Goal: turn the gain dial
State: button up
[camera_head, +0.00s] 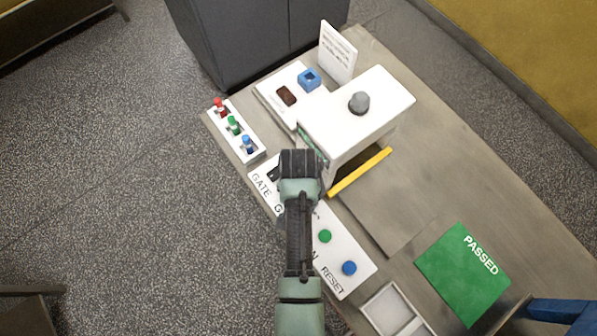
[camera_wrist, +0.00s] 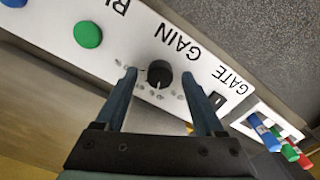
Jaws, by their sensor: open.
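The gain dial (camera_wrist: 159,73) is a round black knob with a light pointer mark, on a white panel (camera_wrist: 120,35) above the word GAIN as printed, with small dots around it. My gripper (camera_wrist: 160,76) is open, with one finger to each side of the dial in the wrist view. I cannot tell whether the fingers touch it or how far above the panel they are. In the head view my gripper (camera_head: 300,165) and arm cover the dial and part of the panel (camera_head: 345,285).
A black gate switch (camera_wrist: 215,100) and a green button (camera_wrist: 88,34) flank the dial. A blue button (camera_head: 349,268) is by RESET. A rack (camera_head: 252,155) with red, green and blue pieces, a white housing (camera_head: 385,95) and a yellow bar (camera_head: 360,171) stand near.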

jog(key=shift+f, duration=0.1)
grip_shut()
dwell(0.3)
jog(key=n+p, duration=0.1)
jog(key=n, duration=0.2)
jog(key=shift+p, duration=0.35)
jog(key=shift+w+n+p, duration=0.1)
jog(key=shift+n+p, duration=0.7)
jog(key=shift+n, duration=1.7)
grip_release()
